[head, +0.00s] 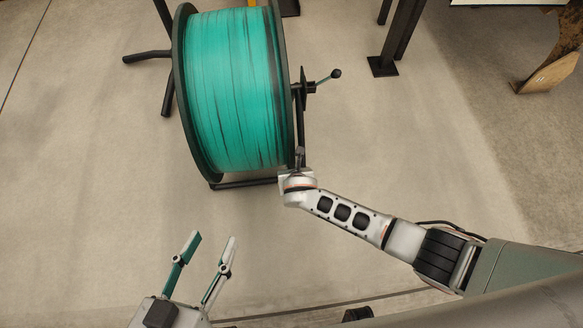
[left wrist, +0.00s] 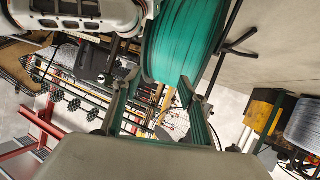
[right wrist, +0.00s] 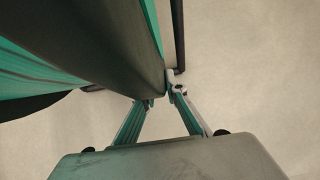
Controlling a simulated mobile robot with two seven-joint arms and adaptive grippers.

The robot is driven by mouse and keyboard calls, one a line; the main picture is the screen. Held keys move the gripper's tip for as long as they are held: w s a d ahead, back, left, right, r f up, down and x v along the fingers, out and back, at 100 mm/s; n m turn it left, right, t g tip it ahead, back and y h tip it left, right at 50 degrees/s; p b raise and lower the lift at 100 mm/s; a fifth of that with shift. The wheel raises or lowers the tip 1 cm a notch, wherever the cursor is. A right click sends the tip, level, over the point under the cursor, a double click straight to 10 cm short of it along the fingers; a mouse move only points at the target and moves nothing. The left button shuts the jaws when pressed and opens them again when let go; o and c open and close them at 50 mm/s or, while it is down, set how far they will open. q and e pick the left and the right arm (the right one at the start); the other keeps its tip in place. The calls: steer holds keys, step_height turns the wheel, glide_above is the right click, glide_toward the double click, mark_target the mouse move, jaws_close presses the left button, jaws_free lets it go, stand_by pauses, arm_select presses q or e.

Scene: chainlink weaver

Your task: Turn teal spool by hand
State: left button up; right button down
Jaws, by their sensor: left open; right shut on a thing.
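The teal spool (head: 232,88) stands on its side in a dark floor frame, its broad wound face towards me and dark flanges at both ends. My right gripper (head: 299,160) is at the near edge of the right flange. In the right wrist view its fingers (right wrist: 162,100) come together at the flange rim (right wrist: 148,60), shut on it. The exact contact is partly hidden by the flange. My left gripper (head: 212,240) is open and empty above the floor, nearer to me and apart from the spool. The spool also shows ahead in the left wrist view (left wrist: 185,40).
A crank handle (head: 322,80) sticks out to the right of the spool. The spool's dark stand has legs (head: 150,57) on the left. A dark post (head: 395,40) stands at the back right. The concrete floor around the left gripper is clear.

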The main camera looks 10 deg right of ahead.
arm_select(q)
steer(key=shift+f, duration=0.1)
arm_select(e)
steer(key=c, duration=2)
jaws_free()
steer(key=shift+c, duration=0.2)
arm_select(q)
steer(key=shift+s+f, duration=0.15)
steer(key=shift+s, duration=0.05)
steer(key=shift+s+f, duration=0.1)
